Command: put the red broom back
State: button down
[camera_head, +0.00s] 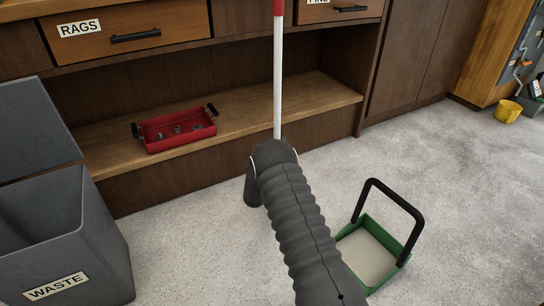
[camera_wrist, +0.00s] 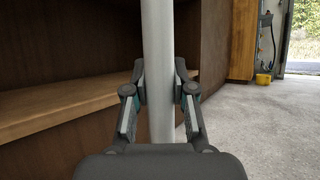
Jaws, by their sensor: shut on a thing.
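The broom shows as an upright white pole (camera_head: 277,85) with a red part (camera_head: 278,8) at the top edge of the head view. Its lower end is hidden behind my arm. In the wrist view my gripper (camera_wrist: 159,82) is shut on the pale pole (camera_wrist: 158,40), with one finger on each side of it. The pole's top and bottom run out of the wrist view. In the head view my gripper is hidden behind my dark ribbed arm.
A wooden shelf (camera_head: 240,108) holds a red tray (camera_head: 178,129) behind the pole. A grey waste bin (camera_head: 70,240) stands at the left. A green box with a black handle (camera_head: 366,222) sits on the floor at right. A yellow bucket (camera_head: 507,111) stands far right. Floor between is clear.

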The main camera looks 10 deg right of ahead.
jog(key=shift+w+a+f+b, duration=0.2)
jog(key=shift+a+f, duration=0.15)
jog(key=shift+f, duration=0.5)
jog(key=shift+w+a+f+b, duration=0.15)
jog(key=shift+a+f, duration=0.15)
jog(key=shift+f, duration=0.55)
jog(key=shift+w+a+f+b, duration=0.1)
jog(key=shift+w+a+f, duration=0.2)
jog(key=shift+f, duration=0.55)
jog(key=shift+s+f, duration=0.15)
jog(key=c, duration=1)
grip_release()
jog(key=shift+o, duration=0.2)
